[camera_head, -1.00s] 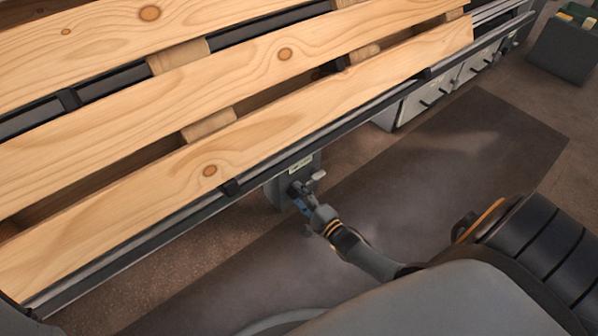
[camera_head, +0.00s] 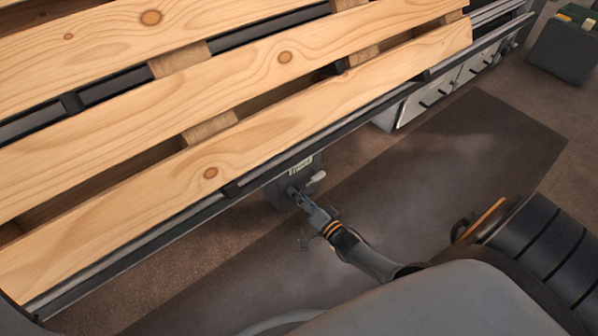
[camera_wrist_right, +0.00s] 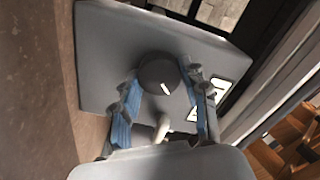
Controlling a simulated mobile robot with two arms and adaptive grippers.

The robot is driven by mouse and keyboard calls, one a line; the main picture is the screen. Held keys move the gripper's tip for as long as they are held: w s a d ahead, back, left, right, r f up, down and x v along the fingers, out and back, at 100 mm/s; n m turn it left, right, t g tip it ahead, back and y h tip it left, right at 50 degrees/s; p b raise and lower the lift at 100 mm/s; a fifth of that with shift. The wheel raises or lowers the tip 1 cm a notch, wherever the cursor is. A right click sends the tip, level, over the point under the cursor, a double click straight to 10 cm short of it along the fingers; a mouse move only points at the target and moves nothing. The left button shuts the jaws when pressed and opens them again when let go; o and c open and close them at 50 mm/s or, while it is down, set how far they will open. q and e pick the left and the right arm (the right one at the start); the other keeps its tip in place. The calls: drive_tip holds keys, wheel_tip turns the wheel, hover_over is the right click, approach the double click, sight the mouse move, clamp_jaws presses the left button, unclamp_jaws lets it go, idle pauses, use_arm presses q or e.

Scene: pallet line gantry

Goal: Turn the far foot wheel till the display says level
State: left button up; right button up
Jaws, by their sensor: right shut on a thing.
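A dark round knob (camera_wrist_right: 160,74) with a white mark sits on the face of a grey box (camera_wrist_right: 105,60) in the right wrist view. It matches the task's wheel, though I cannot confirm that it is the far one. My right gripper (camera_wrist_right: 161,88) is shut on the knob, with a blue-padded finger on each side. In the head view, my right gripper (camera_head: 297,193) reaches the grey box under the pallet edge and hides the knob. A pale label or display (camera_head: 300,168) is on the box; its text is too small to read. My left gripper is out of view.
A pale lever (camera_head: 318,177) sticks out beside the gripper. The wooden pallet (camera_head: 250,140) lies on the conveyor rail (camera_head: 150,245) above.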

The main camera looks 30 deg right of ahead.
drive_tip(key=shift+n, duration=0.4)
drive_tip(key=o, duration=1.1)
drive_tip(key=shift+o, duration=0.2)
drive_tip(key=s, duration=1.2)
drive_tip(key=shift+d, duration=0.45)
